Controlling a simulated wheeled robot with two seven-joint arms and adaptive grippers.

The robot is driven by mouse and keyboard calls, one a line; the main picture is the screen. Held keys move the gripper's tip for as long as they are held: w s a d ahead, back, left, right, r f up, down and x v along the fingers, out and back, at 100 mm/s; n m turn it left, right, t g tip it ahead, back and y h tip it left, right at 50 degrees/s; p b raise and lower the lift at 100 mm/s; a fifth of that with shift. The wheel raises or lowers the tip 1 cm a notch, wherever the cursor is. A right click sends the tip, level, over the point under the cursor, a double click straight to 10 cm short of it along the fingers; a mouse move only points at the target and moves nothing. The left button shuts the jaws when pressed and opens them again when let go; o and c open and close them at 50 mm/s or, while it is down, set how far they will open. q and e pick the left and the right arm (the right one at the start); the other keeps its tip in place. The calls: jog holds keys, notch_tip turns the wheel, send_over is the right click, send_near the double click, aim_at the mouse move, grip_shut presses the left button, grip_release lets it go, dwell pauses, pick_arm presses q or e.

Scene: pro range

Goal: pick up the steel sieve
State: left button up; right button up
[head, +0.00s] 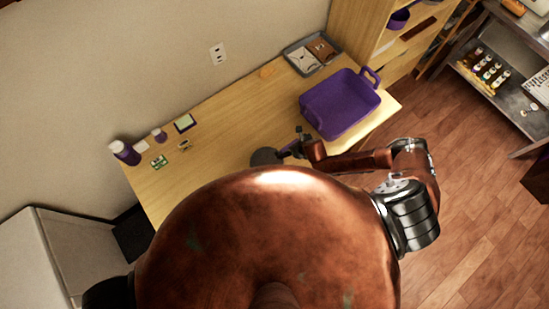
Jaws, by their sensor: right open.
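The steel sieve (264,157) looks like a dark grey round shape on the wooden table, near its front edge. My own large copper-coloured body hides part of the table close to it. My right gripper (293,146) is open, just to the right of the sieve's round part. It is close to where the sieve's handle would lie. I cannot tell whether the fingers touch it or are around it. My left gripper is not in view.
A purple basket (335,118) stands right of the gripper on the table (228,112). A grey tray (293,50) with flat items lies at the back. A purple-and-white bottle (124,152) and small items sit at the left. The table's middle is clear.

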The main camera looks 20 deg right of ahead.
jog(key=shift+w+f, duration=0.2)
jog(key=shift+f, duration=0.15)
jog(key=shift+c, duration=0.7)
jog(key=c, duration=1.3)
jog(key=shift+r, duration=0.1)
